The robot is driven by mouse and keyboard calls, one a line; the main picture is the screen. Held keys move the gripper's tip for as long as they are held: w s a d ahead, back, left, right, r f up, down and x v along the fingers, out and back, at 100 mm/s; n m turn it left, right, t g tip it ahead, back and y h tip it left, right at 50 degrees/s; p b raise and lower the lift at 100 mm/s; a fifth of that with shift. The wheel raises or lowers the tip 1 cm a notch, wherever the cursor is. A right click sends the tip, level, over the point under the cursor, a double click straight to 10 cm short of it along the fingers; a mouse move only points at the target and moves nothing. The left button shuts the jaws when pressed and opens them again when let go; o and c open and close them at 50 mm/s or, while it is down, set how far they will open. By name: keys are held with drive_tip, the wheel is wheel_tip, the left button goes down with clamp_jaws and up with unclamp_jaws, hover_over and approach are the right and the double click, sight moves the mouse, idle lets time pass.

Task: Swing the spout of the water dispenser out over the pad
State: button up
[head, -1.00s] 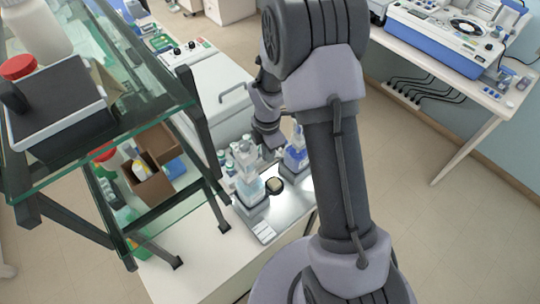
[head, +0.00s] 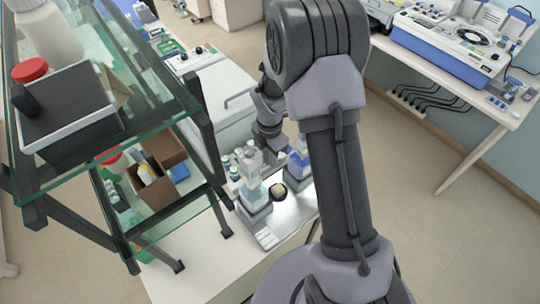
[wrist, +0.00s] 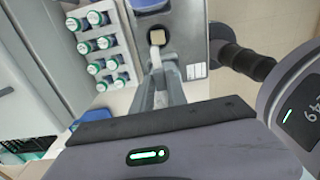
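A dispenser bottle with pale blue liquid (head: 254,198) stands on the metal tray (head: 291,217) in the head view. The round pad (head: 278,189) lies right of it and shows in the wrist view as a tan square in a dark ring (wrist: 220,40). The dispenser's body is mostly hidden by my gripper in the wrist view.
A darker blue bottle (head: 298,162) stands behind the pad. Several capped vials (wrist: 101,45) stand in a rack left of the spout. A white label (wrist: 196,71) lies on the tray. A glass shelf (head: 160,80) rises close on the left. Floor is open at right.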

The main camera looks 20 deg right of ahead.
drive_tip(key=o, duration=0.3)
drive_tip(key=shift+r, duration=0.15)
wheel_tip(320, 180, up, 17)
drive_tip(key=shift+r+p, duration=0.1)
drive_tip(key=shift+p, duration=0.2)
